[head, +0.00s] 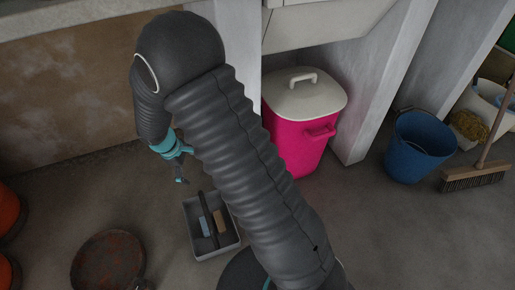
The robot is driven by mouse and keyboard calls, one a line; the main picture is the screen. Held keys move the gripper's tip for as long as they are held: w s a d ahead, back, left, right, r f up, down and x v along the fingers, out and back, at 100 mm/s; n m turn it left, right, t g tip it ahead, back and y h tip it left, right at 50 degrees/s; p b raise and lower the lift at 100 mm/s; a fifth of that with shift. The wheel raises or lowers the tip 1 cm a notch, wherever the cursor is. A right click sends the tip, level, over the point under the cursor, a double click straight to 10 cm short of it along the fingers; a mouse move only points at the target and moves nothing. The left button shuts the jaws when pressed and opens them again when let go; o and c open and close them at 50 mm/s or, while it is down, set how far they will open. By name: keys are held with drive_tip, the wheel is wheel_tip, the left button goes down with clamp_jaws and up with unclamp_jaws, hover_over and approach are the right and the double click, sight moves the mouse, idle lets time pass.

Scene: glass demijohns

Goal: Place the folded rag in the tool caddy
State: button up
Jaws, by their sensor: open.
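The grey tool caddy (219,253) stands on the concrete floor at lower centre-left, with a dark handle bar across its middle. A small light-blue piece (206,227) lies in its left part and a tan block (221,221) in its right part. The light-blue piece may be the folded rag, but it is too small to be sure. My gripper (183,181) is above and just behind the caddy, pointing down. It is open and I see nothing held in it. My arm covers much of the middle of the view.
A pink bin (292,147) with a pale lid stands behind my arm. A blue bucket (420,146) and a broom (474,177) are at the right. A rusty round pan (108,262) lies left of the caddy, and orange rounded objects (8,210) are at the left edge.

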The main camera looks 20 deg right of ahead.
drive_tip(key=s+d+r+m+t+y, duration=0.1)
drive_tip(key=s+d+r+m, duration=0.25)
drive_tip(key=r, duration=0.65)
drive_tip(key=s+d+r+m+t+y, duration=0.1)
drive_tip(key=s+d+r+m, duration=0.3)
drive_tip(key=r, duration=0.6)
drive_tip(key=s+d+r+m+t, duration=0.1)
drive_tip(key=s+d+r+m, duration=0.1)
drive_tip(key=s, duration=0.6)
drive_tip(key=s+d+r+m+t+y, duration=0.1)
drive_tip(key=s+d+r+m, duration=0.1)
drive_tip(key=s+d+r, duration=0.2)
drive_tip(key=s+r, duration=0.3)
drive_tip(key=s, duration=0.2)
drive_tip(key=shift+s+t, duration=0.25)
drive_tip(key=shift+t, duration=0.15)
drive_tip(key=shift+r, duration=0.1)
